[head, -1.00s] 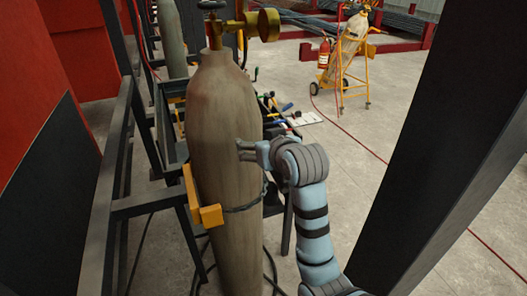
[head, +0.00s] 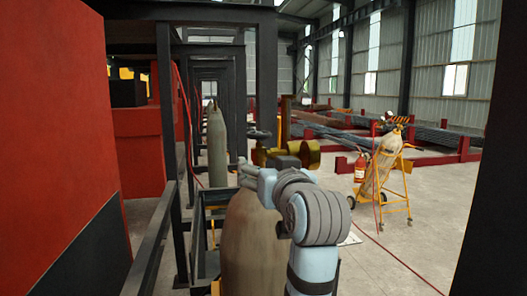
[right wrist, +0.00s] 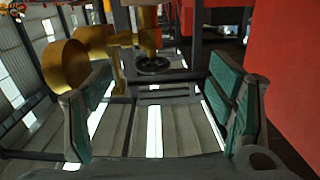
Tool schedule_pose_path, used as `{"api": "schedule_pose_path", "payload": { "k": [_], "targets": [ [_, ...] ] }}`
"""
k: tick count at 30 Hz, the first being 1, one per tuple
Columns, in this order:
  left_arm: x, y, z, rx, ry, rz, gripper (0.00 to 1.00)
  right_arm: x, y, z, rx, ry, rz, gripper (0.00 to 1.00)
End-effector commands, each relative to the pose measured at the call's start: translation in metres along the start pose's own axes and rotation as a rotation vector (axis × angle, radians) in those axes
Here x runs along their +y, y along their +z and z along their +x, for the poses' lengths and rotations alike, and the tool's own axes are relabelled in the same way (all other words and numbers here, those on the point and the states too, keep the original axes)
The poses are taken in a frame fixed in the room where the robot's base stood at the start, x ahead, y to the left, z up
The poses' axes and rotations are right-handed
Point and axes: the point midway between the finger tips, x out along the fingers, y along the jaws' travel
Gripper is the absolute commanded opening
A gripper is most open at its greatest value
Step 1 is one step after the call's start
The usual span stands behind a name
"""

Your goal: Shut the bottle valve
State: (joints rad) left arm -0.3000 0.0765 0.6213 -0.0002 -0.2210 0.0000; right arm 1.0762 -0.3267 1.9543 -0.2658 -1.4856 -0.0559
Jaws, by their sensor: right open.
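The gas bottle (head: 250,245) stands upright in the lower middle of the head view, tan and worn. Its brass valve and regulator (head: 305,152) show above my right gripper (head: 246,172). The gripper is level with the bottle's top, and its arm hides part of the bottle. A small dark handwheel (head: 258,133) shows at the valve. In the right wrist view, the handwheel (right wrist: 152,66) lies beyond the two spread green-padded fingers (right wrist: 163,78), with nothing between the pads. The brass regulator (right wrist: 68,66) is by the left finger. My left gripper is out of view.
A red panel (head: 60,120) and dark steel frame (head: 170,150) stand at the left. A dark post (head: 495,210) is at the right. Another bottle on a yellow cart (head: 385,175) with a red extinguisher (head: 360,168) stands farther back. The floor between is mostly open.

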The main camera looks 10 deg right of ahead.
Motion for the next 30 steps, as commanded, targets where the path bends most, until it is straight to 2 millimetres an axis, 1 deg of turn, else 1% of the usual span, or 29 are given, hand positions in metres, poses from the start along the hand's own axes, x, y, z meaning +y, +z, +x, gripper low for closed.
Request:
{"api": "schedule_pose_path", "payload": {
  "k": [1,2,3,4,5,8,11,15,18,19,21,24,30],
  "targets": [
    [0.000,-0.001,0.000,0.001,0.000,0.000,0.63,-0.014,-0.034,-0.006,0.046,0.014,-0.010,0.76],
    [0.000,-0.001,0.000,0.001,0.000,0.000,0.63,-0.017,-0.045,-0.007,0.060,0.039,-0.025,0.76],
    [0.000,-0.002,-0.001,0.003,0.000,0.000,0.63,-0.011,-0.039,-0.002,0.041,0.082,-0.046,0.76],
    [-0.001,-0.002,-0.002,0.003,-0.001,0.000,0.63,-0.004,-0.038,0.002,0.038,0.108,-0.059,0.76],
    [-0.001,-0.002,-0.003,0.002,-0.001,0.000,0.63,-0.001,-0.039,0.004,0.041,0.119,-0.065,0.76],
    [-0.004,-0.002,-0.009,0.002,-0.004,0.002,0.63,0.001,-0.042,0.020,0.042,0.121,-0.072,0.76],
    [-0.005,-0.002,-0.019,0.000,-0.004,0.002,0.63,0.004,-0.044,0.046,0.040,0.121,-0.072,0.76],
    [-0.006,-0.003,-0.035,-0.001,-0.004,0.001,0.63,0.010,-0.048,0.089,0.041,0.120,-0.070,0.76],
    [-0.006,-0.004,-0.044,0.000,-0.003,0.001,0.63,0.013,-0.049,0.115,0.042,0.119,-0.069,0.76],
    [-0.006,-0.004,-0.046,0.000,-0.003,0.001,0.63,0.013,-0.049,0.120,0.043,0.118,-0.068,0.76],
    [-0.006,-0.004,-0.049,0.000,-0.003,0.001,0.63,0.014,-0.049,0.131,0.044,0.119,-0.068,0.76],
    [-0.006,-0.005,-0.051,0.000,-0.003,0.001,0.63,0.015,-0.047,0.139,0.044,0.117,-0.067,0.76],
    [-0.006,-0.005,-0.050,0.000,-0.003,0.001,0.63,0.015,-0.045,0.142,0.045,0.117,-0.065,0.76]
  ]
}}
